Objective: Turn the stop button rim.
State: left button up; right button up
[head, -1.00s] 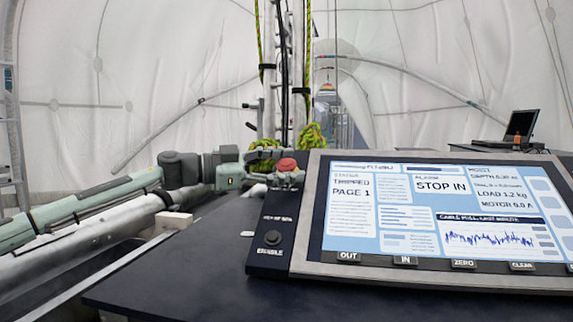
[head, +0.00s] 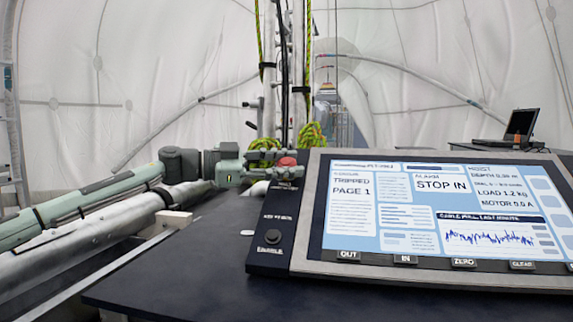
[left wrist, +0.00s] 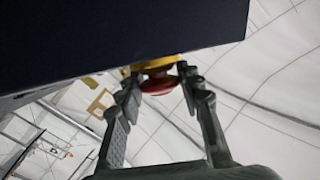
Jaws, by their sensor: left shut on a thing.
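The stop button (head: 287,161) is a red mushroom cap at the upper left corner of the control panel. In the left wrist view the red cap (left wrist: 159,85) shows with a yellow collar (left wrist: 155,65) behind it, against the dark panel. My left gripper (head: 284,172) reaches it from the left. In the wrist view its two fingers (left wrist: 160,82) stand on either side of the red cap, shut on its rim. Part of the button is hidden by the fingers in the head view. My right gripper is in neither view.
The panel's lit screen (head: 445,210) reads "TRIPPED" and "STOP IN". An enable knob (head: 272,237) sits below the stop button on the left strip. Green-yellow ropes (head: 312,135) hang behind the panel. A laptop (head: 519,127) stands on a far table.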

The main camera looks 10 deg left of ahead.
pick_arm(q)
jog(key=m+g, duration=0.3)
jog(key=g, duration=0.1)
jog(key=shift+w+r+g, duration=0.1)
jog(key=shift+g, duration=0.2)
jog(key=shift+m+g+y, duration=0.3)
jog(key=shift+m+g, duration=0.6)
jog(key=shift+m, duration=0.1)
jog(key=shift+w+r+m+g+y, duration=0.15)
jog(key=shift+r+m+g+y, duration=0.15)
jog(key=shift+m+g, duration=0.1)
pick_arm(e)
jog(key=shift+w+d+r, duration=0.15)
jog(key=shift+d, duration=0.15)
pick_arm(q)
jog(key=shift+f+g, duration=0.1)
jog(key=shift+g, duration=0.2)
jog(key=shift+s, duration=0.25)
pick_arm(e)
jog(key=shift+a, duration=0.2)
pick_arm(q)
jog(key=shift+f+m, duration=0.1)
jog(key=shift+m, duration=0.2)
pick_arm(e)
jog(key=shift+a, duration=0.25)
